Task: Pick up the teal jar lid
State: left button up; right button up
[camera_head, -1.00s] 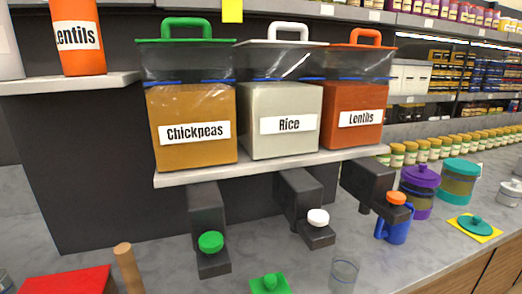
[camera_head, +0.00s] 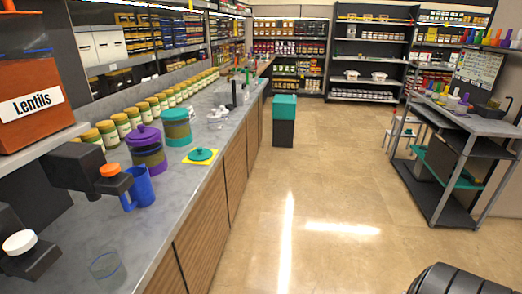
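The teal jar lid (camera_head: 201,154) lies flat on a yellow square (camera_head: 194,160) on the grey counter, near its front edge, left of the picture's middle. It has a small round knob on top. A jar with a teal upper part (camera_head: 176,127) stands just behind it, and a purple-lidded jar (camera_head: 147,150) stands to its left. Neither of my grippers shows in the head view, so their state cannot be seen.
The counter (camera_head: 236,121) runs away along the left, with a blue mug (camera_head: 141,187) and a clear glass (camera_head: 107,268) nearer. A teal-topped bin (camera_head: 284,108) stands on the floor. A metal cart (camera_head: 467,140) stands at right. The floor between is clear.

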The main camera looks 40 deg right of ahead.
aim_at(201, 154)
jog(key=z, duration=0.75)
jog(key=k, duration=1.35)
jog(key=z, duration=0.65)
jog(key=i, duration=0.95)
jog(key=z, duration=1)
jog(key=i, duration=2.15)
jog(key=u, duration=0.4)
jog(key=i, duration=1.05)
jog(key=u, duration=0.95)
